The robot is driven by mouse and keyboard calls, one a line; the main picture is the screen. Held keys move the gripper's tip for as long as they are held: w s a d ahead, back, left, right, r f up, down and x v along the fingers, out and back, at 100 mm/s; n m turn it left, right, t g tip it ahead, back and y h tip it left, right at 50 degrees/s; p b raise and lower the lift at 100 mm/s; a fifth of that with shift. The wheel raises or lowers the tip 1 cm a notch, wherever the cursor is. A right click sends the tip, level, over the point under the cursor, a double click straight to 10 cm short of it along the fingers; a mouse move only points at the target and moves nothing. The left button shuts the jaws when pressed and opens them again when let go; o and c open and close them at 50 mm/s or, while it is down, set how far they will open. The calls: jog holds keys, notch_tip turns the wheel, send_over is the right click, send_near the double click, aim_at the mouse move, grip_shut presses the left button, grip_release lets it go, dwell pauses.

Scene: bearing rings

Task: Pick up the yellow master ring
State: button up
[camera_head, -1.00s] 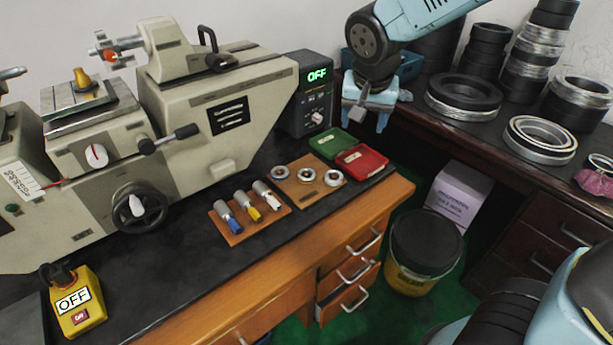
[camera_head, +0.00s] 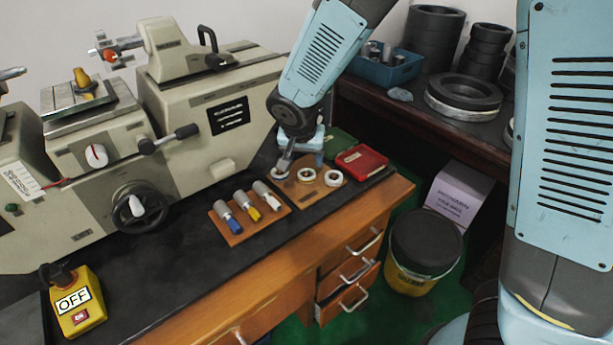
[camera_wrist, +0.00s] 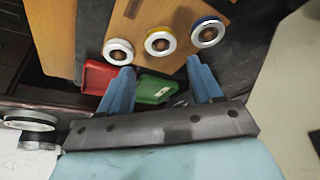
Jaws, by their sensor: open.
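Three metal rings lie in a row on a small wooden board (camera_head: 315,195) on the dark bench top. The middle one, the yellow master ring (camera_wrist: 149,45), shows a yellow rim in the wrist view; it also shows in the head view (camera_head: 306,180). A blue-rimmed ring (camera_wrist: 197,38) is to its right and a ring with a whitish rim (camera_wrist: 107,53) to its left in the wrist view. My gripper (camera_wrist: 161,68) is open and empty. Its fingertips point toward the row, with the yellow ring between their lines, apart from it. In the head view my gripper (camera_head: 301,160) is just behind the rings.
A red tray (camera_head: 362,161) and a green tray (camera_head: 339,142) lie just beyond the board. A second board with blue, yellow and white plug gauges (camera_head: 248,215) is to the left. The grey machine (camera_head: 228,115) stands close behind.

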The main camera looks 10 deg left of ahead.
aim_at(307, 173)
jog(key=shift+x, duration=4)
jog(key=c, duration=0.9)
